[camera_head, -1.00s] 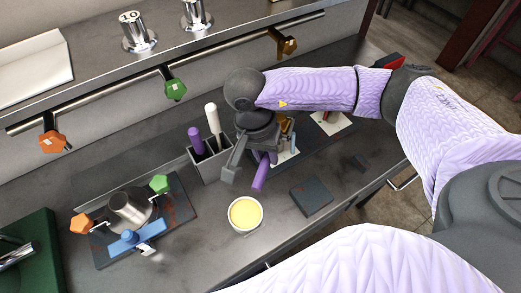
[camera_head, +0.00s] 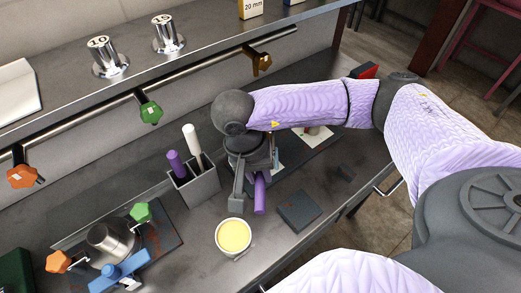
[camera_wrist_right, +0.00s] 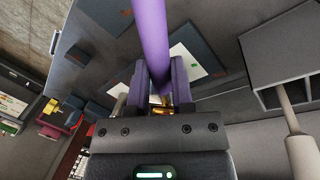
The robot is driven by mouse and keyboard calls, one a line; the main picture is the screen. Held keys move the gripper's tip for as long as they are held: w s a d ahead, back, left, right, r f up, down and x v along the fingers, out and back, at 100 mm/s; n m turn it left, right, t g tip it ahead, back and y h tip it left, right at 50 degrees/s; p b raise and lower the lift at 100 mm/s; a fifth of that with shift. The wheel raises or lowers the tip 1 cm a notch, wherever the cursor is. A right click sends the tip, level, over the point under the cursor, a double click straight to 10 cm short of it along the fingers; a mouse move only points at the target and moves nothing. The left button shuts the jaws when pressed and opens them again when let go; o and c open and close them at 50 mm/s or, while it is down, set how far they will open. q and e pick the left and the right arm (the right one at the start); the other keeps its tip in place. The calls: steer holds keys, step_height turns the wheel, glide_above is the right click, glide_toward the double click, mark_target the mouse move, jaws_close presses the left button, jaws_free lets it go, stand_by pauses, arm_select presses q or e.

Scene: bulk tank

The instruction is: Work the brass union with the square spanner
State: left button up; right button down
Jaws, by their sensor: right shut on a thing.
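My right gripper (camera_head: 248,195) is shut on a purple rod-shaped handle (camera_head: 260,193) above the bench, right of the grey holder. In the right wrist view, the purple handle (camera_wrist_right: 152,40) runs between the two fingers (camera_wrist_right: 152,85) toward the top edge. I cannot tell whether this handle belongs to the square spanner; its working end is not clear. A small brass-coloured piece (camera_wrist_right: 167,100) shows between the fingers, mostly hidden; I cannot tell whether it is the union. My left gripper is not in view.
A grey holder (camera_head: 201,188) carries a purple and a white handle. A cup with yellow contents (camera_head: 233,236) and a dark flat block (camera_head: 298,211) stand nearby. A steel fitting with coloured knobs (camera_head: 112,240) is at lower left. A rail with valves (camera_head: 190,85) runs behind.

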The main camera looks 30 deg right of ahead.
steer(key=shift+d+p+v, duration=0.15)
steer(key=shift+p+v, duration=0.4)
steer(key=shift+v, duration=0.25)
steer(key=shift+d+p+v, duration=0.1)
steer(key=shift+p+v, duration=0.45)
steer(key=shift+v, duration=0.2)
steer(key=shift+s+r+p, duration=0.2)
steer(key=shift+r+p, duration=0.35)
steer(key=shift+r, duration=0.4)
steer(key=shift+p+v, duration=0.65)
steer(key=shift+v, duration=0.4)
steer(key=shift+s+d, duration=0.1)
steer(key=shift+d, duration=0.1)
